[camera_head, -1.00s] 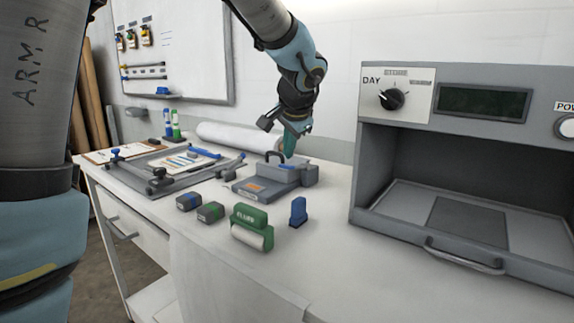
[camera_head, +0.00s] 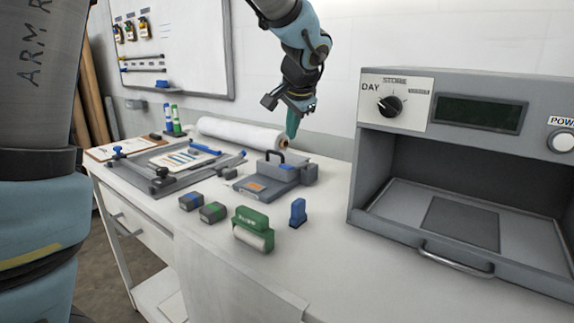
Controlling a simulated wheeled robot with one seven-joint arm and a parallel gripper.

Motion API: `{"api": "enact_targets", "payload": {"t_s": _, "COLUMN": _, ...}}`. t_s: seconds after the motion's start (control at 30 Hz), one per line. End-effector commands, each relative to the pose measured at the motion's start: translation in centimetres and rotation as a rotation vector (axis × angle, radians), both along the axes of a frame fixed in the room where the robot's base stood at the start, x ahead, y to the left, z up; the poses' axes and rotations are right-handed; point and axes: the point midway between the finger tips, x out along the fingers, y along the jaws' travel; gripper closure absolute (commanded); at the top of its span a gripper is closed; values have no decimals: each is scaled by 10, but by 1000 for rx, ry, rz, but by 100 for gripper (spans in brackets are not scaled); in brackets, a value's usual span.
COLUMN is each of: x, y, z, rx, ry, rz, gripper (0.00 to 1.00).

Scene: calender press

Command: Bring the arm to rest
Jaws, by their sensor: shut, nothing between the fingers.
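My gripper (camera_head: 292,124) hangs from the arm at the top middle, above the back of the bench, with its teal fingertips pointing down. The fingers look closed together with nothing between them. It is just behind and above the grey press device (camera_head: 276,174), near the right end of the white roll (camera_head: 240,134). It appears apart from the device, though the depth to the roll is hard to judge.
On the bench (camera_head: 345,235) stand a green roller block (camera_head: 252,229), a blue stamp-like piece (camera_head: 298,212) and two small blocks (camera_head: 212,212). A grey frame (camera_head: 150,180) lies at left. A large grey cabinet (camera_head: 455,170) stands open-fronted at right. A whiteboard (camera_head: 185,50) hangs behind.

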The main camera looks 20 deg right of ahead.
Motion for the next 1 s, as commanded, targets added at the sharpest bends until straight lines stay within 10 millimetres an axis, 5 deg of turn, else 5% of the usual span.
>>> {"api": "enact_targets", "payload": {"t_s": 0.4, "x": 0, "y": 1, "z": 0, "rx": 0, "ry": 0, "rz": 1, "gripper": 100}}
{"api": "enact_targets", "payload": {"t_s": 0.53, "x": 6, "y": 22, "z": -10, "rx": -2, "ry": 29, "rz": 46, "gripper": 100}}
{"api": "enact_targets", "payload": {"t_s": 0.67, "x": 14, "y": 85, "z": -37, "rx": -20, "ry": 115, "rz": 184, "gripper": 100}}
{"api": "enact_targets", "payload": {"t_s": 0.77, "x": 11, "y": 151, "z": -66, "rx": -52, "ry": 206, "rz": 345, "gripper": 100}}
{"api": "enact_targets", "payload": {"t_s": 1.0, "x": -38, "y": 291, "z": -125, "rx": -183, "ry": 396, "rz": 774, "gripper": 100}}
